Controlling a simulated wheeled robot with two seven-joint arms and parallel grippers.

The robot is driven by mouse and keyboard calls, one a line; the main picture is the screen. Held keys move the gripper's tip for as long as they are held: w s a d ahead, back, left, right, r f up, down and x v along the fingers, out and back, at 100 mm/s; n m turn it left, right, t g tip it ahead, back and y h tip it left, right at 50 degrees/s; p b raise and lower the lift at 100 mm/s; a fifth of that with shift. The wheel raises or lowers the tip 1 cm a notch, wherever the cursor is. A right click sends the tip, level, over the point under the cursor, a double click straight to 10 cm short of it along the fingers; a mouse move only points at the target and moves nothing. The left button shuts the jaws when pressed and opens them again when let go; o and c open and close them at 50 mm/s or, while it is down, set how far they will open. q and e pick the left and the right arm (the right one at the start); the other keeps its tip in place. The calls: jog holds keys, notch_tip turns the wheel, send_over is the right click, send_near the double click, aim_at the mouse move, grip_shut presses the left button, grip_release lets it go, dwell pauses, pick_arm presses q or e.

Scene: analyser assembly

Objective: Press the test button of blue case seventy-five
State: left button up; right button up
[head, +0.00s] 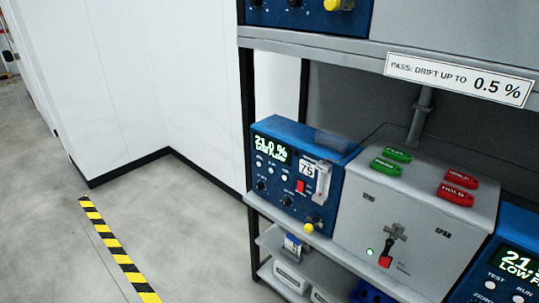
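Blue case seventy-five (332,145) stands on the middle shelf of a rack in the head view, with a "75" label (307,170) on its front. Its lit display (273,149) reads 21.0 % LOW FLOW. A row of small pale buttons (271,170) sits under the display; their lettering is too small to read. Dark knobs, a red switch (300,186), a clear flow tube (322,182) and a yellow knob (309,228) are also on the front. Neither of my grippers is in view.
A grey box (350,215) marked SPAN stands right of the case, with green and red tags on top. Another blue case (508,258) is at the right edge. The shelf above carries a sign (458,79). Floor left of the rack is clear, with a striped line (118,250).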

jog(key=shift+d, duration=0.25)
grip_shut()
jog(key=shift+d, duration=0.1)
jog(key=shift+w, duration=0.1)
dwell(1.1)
